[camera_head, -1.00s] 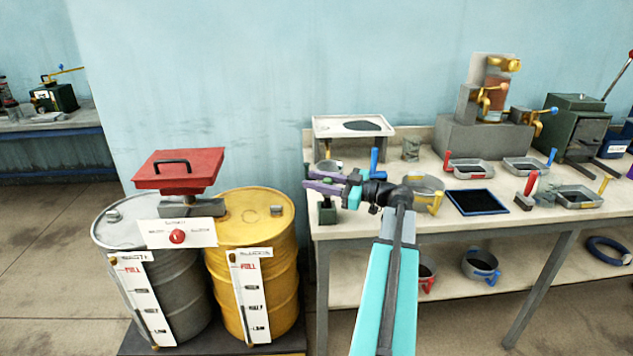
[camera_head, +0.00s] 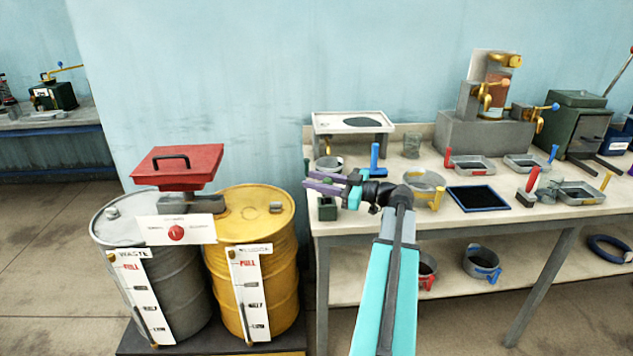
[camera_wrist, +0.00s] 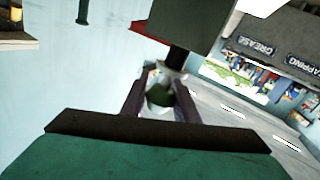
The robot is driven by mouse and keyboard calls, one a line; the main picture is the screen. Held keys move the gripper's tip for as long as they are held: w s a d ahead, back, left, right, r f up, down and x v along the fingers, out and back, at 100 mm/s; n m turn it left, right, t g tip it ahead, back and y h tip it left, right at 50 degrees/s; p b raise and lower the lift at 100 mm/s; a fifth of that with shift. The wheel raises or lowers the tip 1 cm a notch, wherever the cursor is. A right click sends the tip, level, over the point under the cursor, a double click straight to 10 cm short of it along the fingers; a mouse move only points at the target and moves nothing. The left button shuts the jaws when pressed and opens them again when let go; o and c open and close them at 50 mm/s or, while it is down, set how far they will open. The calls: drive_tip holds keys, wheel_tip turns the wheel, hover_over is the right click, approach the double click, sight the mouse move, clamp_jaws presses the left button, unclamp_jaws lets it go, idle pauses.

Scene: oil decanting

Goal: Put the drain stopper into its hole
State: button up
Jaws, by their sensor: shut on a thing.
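My gripper (camera_head: 322,184) is over the left front corner of the workbench, its purple fingers pointing left. In the wrist view its fingers (camera_wrist: 160,98) are closed around a small dark green rounded knob (camera_wrist: 160,94), which appears to be the drain stopper's grip. A short black stem (camera_wrist: 178,60) runs from near the knob to a dark green-grey block (camera_wrist: 185,22). In the head view this green block (camera_head: 327,209) is just under the fingers. I cannot tell whether the stem sits inside the block. No empty stopper hole can be made out.
A white-topped stand (camera_head: 330,120) with a dark oval is behind the gripper. A blue-handled item (camera_head: 376,158) and a yellow-handled round pan (camera_head: 437,198) are close on the right. Left of the bench stand a grey drum (camera_head: 165,275) and a yellow drum (camera_head: 275,295) under a red-lidded box (camera_head: 178,166).

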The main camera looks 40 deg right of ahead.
drive_tip(key=shift+f+b, duration=1.1)
drive_tip(key=shift+f, duration=0.05)
drive_tip(key=o, duration=1.2)
drive_tip(key=b+v, duration=0.1)
drive_tip(key=v, duration=1.2)
drive_tip(key=shift+s+d+b, duration=0.15)
drive_tip(key=shift+s+b, duration=0.15)
drive_tip(key=shift+s, duration=0.05)
idle(0.3)
